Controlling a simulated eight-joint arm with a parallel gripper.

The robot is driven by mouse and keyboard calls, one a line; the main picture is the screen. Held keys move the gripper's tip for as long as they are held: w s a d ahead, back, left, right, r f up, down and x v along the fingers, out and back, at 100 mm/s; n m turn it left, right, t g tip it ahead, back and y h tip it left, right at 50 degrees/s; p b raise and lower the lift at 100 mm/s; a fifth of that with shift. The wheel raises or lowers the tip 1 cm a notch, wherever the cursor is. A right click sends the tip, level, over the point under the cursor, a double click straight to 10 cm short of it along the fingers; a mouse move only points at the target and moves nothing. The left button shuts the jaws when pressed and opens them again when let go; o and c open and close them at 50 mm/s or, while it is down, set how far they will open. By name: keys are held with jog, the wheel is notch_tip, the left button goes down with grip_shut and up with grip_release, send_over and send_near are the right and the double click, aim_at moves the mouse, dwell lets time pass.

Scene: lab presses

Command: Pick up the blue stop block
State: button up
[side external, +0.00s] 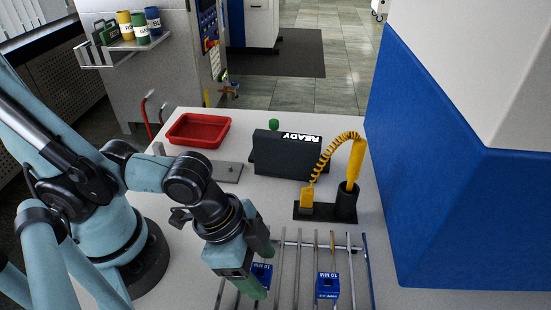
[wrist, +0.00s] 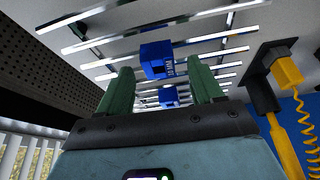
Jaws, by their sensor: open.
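Two blue stop blocks labelled 10 MM sit on the metal rod rack. One block (side external: 262,274) is partly hidden by my gripper (side external: 266,272) in the side view. The other block (side external: 328,285) stands to its right, in plain sight. In the wrist view my green fingers (wrist: 162,72) are apart with nothing gripped. One blue block (wrist: 156,60) shows at the fingertips' level and a smaller-looking one (wrist: 168,97) shows between the fingers. I cannot tell for sure whether the fingers touch either block.
The rod rack (side external: 297,262) lies at the table's front. A black holder with a yellow coiled-cord tool (side external: 354,165) stands behind it. A black READY box (side external: 287,155) and a red tray (side external: 199,130) are farther back. A large blue and white machine (side external: 450,190) bounds the right.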

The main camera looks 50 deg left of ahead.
jog(key=shift+w+d+f, duration=0.1)
jog(key=shift+f, duration=0.4)
jog(key=c, duration=1.1)
